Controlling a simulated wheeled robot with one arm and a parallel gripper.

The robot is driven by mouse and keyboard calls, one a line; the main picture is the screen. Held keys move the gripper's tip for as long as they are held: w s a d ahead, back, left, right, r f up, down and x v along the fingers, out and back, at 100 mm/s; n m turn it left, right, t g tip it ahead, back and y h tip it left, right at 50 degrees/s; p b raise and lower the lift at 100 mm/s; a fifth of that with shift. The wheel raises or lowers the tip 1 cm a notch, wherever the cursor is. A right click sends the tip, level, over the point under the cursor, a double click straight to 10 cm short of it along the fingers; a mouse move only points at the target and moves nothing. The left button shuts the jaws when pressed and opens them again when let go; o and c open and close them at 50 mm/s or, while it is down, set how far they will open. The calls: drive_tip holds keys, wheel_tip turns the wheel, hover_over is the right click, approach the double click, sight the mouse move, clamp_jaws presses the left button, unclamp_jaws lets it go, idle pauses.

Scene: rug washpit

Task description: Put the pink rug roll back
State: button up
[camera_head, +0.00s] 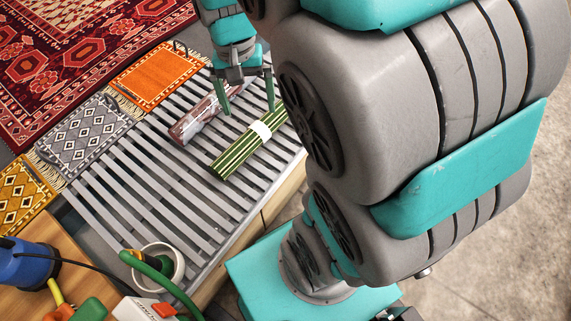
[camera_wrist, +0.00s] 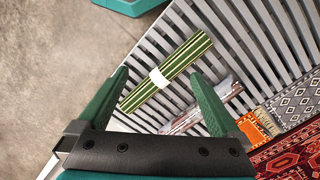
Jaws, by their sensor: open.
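A dull pinkish-red rug roll (camera_head: 197,119) with a pale middle patch lies on the grey slatted rack (camera_head: 150,190). It also shows in the wrist view (camera_wrist: 186,120), partly hidden behind one finger. A green-and-cream striped roll (camera_head: 236,156) with a white band lies beside it, on its right. In the wrist view the striped roll (camera_wrist: 190,53) runs across the space between the fingertips. My gripper (camera_head: 248,106) is open and empty, pointing down above the two rolls. In the wrist view my gripper (camera_wrist: 158,77) shows both green fingers spread apart.
Small orange (camera_head: 158,75), grey (camera_head: 84,136) and yellow (camera_head: 20,195) rugs lie along the rack's left side, with a large red rug (camera_head: 70,50) beyond. A white bucket (camera_head: 160,268) with a green hose stands at the front. The rack's front-left slats are clear.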

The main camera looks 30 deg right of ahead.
drive_tip(key=s+a+n, duration=0.1)
drive_tip(key=s+n, duration=0.5)
drive_tip(key=s, duration=1)
drive_tip(key=shift+s+a+f+g, duration=0.2)
drive_tip(key=shift+f+g, duration=0.1)
drive_tip(key=shift+g, duration=0.1)
